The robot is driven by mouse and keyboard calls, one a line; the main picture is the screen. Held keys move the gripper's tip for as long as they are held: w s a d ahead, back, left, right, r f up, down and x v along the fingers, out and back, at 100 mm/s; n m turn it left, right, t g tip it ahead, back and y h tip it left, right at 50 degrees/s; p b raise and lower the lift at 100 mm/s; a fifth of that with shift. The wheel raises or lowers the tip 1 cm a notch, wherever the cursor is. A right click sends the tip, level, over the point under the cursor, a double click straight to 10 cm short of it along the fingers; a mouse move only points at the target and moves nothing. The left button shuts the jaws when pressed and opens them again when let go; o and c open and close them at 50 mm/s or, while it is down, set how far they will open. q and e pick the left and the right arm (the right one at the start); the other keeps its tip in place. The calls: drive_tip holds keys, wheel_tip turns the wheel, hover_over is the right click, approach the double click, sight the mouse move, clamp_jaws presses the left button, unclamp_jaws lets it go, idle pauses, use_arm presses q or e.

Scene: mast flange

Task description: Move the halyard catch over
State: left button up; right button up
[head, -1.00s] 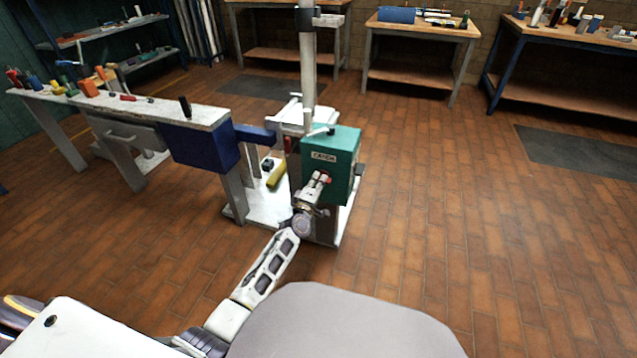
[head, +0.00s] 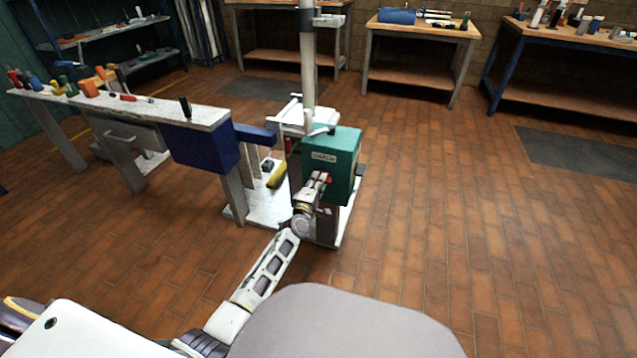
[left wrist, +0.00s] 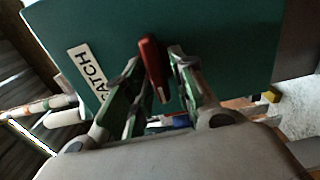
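The catch is a teal box (head: 341,152) with a white label reading CATCH, mounted on a stand at the foot of the mast (head: 308,60). A short red lever (head: 327,177) sticks out of its front. In the left wrist view the lever (left wrist: 153,68) stands between the two fingers of my left gripper (left wrist: 154,62), with narrow gaps showing on both sides. The label (left wrist: 90,73) is left of the fingers. In the head view the left gripper (head: 319,182) is at the box's front face. Contact with the lever is not clear. My right gripper is out of view.
A blue block (head: 200,147) on the end of the long bench (head: 160,108) stands left of the catch. A yellow object (head: 277,175) lies on the white base plate (head: 262,205). Workbenches line the back wall.

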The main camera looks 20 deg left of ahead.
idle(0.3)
use_arm(q)
drive_tip(key=shift+s, duration=0.1)
drive_tip(key=shift+s+a, duration=0.2)
drive_tip(key=shift+s, duration=5.7)
